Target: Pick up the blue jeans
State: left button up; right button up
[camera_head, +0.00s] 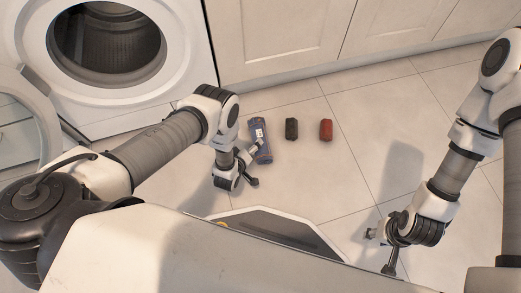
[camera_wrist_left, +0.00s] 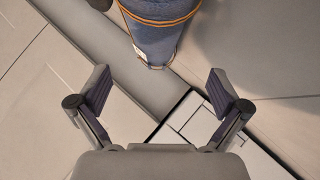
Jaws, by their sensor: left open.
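The blue jeans (camera_head: 262,153) are a rolled bundle on the tiled floor, left of two other bundles. In the left wrist view the jeans (camera_wrist_left: 155,42) show at the top, with orange cord around them and their near end toward me. My left gripper (camera_head: 255,163) is open beside the jeans in the head view and partly covers them. In the left wrist view its spread fingers (camera_wrist_left: 160,80) have nothing between them, and the jeans lie just beyond the tips. My right gripper (camera_head: 379,252) is at the lower right, away from the jeans, with fingers apart and empty.
A black bundle (camera_head: 291,129) and a red bundle (camera_head: 326,130) lie right of the jeans. A washer (camera_head: 185,50) with its door (camera_head: 22,115) open stands at upper left. Cabinets (camera_head: 275,40) line the back. The floor at right is clear.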

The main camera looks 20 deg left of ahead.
aim_at(254, 139)
pick_arm(q)
jog(key=b+x, duration=0.4)
jog(key=x, duration=0.3)
jog(key=shift+w, duration=0.35)
jog(key=shift+w+r, duration=0.1)
jog(key=c, duration=1.6)
